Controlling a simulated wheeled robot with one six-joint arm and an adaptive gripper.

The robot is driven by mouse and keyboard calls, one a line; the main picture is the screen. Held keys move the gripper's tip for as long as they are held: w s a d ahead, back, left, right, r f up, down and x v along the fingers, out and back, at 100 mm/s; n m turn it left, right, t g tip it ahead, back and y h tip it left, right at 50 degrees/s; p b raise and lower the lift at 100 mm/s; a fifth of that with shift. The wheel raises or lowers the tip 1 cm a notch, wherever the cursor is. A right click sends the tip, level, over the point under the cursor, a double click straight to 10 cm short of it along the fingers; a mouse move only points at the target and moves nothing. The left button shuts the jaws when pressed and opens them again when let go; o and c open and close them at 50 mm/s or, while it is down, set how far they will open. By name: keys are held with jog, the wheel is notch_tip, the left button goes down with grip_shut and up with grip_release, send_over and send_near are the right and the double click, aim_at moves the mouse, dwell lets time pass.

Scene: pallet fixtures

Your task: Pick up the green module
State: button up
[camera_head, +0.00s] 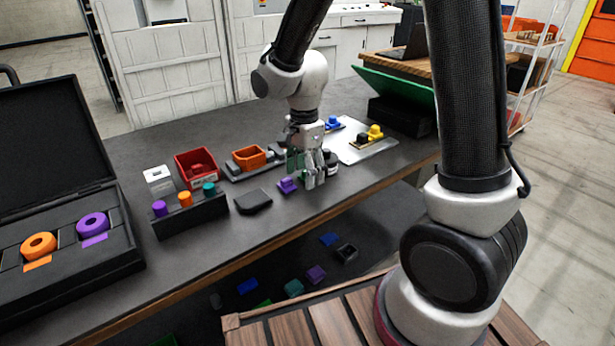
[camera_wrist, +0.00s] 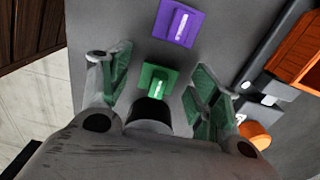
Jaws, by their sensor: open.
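The green module (camera_wrist: 155,84), a square block with a pale strip on top, lies on the dark table in the wrist view. It appears between the fingers of my gripper (camera_wrist: 153,88), with a gap on each side. My gripper is open, with green pads on its inner faces. A dark round part hides the module's near edge. In the head view my gripper (camera_head: 315,178) points down at the table, and I cannot make out the module there. A purple module (camera_wrist: 178,22) lies just beyond the green one; it also shows in the head view (camera_head: 288,186).
A black block (camera_head: 253,202), a holder with coloured pegs (camera_head: 192,218), a red bin (camera_head: 196,160) and an orange tray (camera_head: 249,157) stand left of my gripper. A pale plate (camera_head: 368,151) with blue and yellow parts lies right. An open case (camera_head: 70,275) is far left.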

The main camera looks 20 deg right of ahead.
jog(key=shift+f, duration=0.25)
jog(key=c, duration=1)
jog(key=shift+r, duration=0.15)
jog(key=shift+c, duration=0.2)
